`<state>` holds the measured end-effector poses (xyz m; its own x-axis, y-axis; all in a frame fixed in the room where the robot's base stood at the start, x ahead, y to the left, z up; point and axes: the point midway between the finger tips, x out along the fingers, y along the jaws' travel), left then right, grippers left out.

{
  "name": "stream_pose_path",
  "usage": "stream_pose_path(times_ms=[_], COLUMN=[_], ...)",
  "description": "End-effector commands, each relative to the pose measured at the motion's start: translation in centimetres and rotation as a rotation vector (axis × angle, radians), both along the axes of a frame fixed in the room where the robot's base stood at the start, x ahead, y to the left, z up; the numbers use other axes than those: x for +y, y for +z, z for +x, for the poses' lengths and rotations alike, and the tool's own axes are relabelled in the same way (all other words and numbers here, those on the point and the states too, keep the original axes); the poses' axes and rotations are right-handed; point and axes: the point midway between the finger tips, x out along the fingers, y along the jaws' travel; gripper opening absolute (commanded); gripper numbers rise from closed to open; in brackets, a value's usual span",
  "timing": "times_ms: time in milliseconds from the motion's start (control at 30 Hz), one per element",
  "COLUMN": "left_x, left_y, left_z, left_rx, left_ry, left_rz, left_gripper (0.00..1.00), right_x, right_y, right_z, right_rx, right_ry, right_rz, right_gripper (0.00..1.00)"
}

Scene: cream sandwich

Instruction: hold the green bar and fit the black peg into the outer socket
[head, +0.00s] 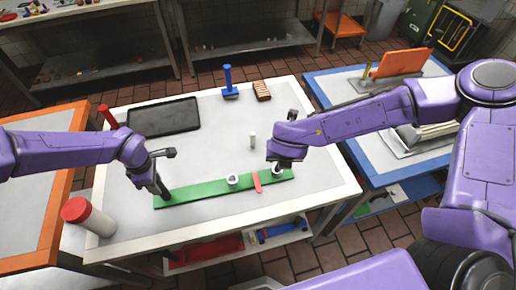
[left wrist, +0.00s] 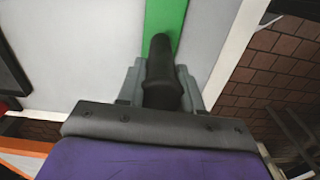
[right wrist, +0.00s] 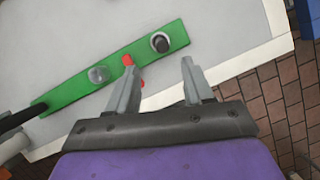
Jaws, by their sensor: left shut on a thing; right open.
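The green bar (head: 205,189) lies flat across the table front, with two white ring sockets on it. My left gripper (head: 162,190) is shut on the bar's black handle (left wrist: 161,75) at the left end. The inner socket (head: 232,180) is near the middle; it also shows in the right wrist view (right wrist: 97,75). The outer socket (right wrist: 160,35) is near the right end, and the black peg (right wrist: 161,44) appears to stand inside its ring. How deep it sits I cannot tell. My right gripper (right wrist: 157,66) is open and empty, close by the outer socket.
A red strip (head: 257,182) lies across the bar between the sockets. A small white cylinder (head: 252,140) stands behind it. A red-capped bottle (head: 87,216) stands front left.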

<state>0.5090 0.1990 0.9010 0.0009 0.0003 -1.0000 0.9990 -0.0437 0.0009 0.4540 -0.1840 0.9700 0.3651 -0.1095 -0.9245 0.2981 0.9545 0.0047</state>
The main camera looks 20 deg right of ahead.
Motion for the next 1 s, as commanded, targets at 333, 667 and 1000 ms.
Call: stream_pose_path(times_ms=[333, 667, 1000], left_x=[0.0, 0.0, 0.0], left_y=[0.0, 0.0, 0.0], left_z=[0.0, 0.0, 0.0], left_rx=[-0.001, -0.001, 0.0], left_ry=[0.001, 0.001, 0.001], left_rz=[0.0, 0.0, 0.0], left_gripper=[0.0, 0.0, 0.0], right_x=[0.0, -2.5, -11.2], right_y=[0.2, -12.2, -17.5], right_z=[0.0, -10.7, -23.0], right_rx=[-0.001, 0.247, 0.569], right_ry=[0.001, 1.085, 2.574], right_rz=[0.0, -0.547, -0.94], right_gripper=[0.52, 0.52, 0.52])
